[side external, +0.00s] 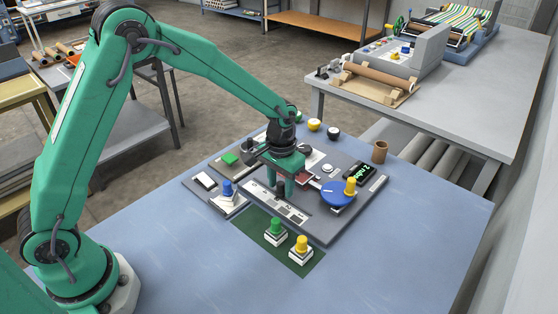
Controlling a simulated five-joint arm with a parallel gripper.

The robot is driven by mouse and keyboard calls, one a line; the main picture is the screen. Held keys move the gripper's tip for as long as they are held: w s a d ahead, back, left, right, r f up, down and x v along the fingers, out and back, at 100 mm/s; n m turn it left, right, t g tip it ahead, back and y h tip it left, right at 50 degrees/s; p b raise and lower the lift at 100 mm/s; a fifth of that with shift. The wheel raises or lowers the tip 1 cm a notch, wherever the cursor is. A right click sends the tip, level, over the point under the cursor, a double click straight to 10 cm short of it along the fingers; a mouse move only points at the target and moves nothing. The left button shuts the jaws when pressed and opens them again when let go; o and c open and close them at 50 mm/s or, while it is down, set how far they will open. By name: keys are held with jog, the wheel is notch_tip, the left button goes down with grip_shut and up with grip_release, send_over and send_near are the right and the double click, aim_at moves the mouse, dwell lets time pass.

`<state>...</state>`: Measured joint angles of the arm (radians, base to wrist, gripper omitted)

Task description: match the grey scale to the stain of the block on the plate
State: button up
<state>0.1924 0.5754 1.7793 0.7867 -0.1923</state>
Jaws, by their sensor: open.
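A white block with a blue knob (227,188) stands on a small pale plate (238,207) at the left of the grey panel. Its stain is too small to read. A pale strip with grey and dark patches (290,212), seemingly the grey scale, runs along the panel's front. My gripper (283,191) is open, pointing down over the strip's back edge, to the right of the blue-knobbed block. A dark piece shows between or just behind its fingers; I cannot tell whether they touch it. The gripper hides part of the panel behind.
White blocks with a green knob (276,229) and a yellow knob (301,246) stand on a dark green mat (296,265). A blue dial with a yellow knob (337,194) and a lit green display (357,173) sit at right. The table's front right is clear.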

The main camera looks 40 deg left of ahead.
aim_at(281, 183)
notch_tip(281, 183, up, 7)
jog(key=shift+f, duration=0.2)
jog(key=shift+r, duration=0.4)
jog(key=shift+r, duration=0.1)
jog(key=shift+s+a+r, duration=0.15)
jog(key=shift+r, duration=0.1)
jog(key=s+a+r+t, duration=0.2)
jog(key=s+a+r, duration=0.3)
jog(key=s+r, duration=0.45)
jog(key=s+a+r+t, duration=0.1)
jog(key=s+a, duration=0.1)
jog(key=s, duration=0.5)
jog(key=s+a+r+t, duration=0.1)
jog(key=s+r+t, duration=0.1)
jog(key=s, duration=0.5)
jog(key=shift+a+r+t, duration=0.2)
jog(key=shift+a+t, duration=0.1)
jog(key=shift+a, duration=0.05)
dwell(1.4)
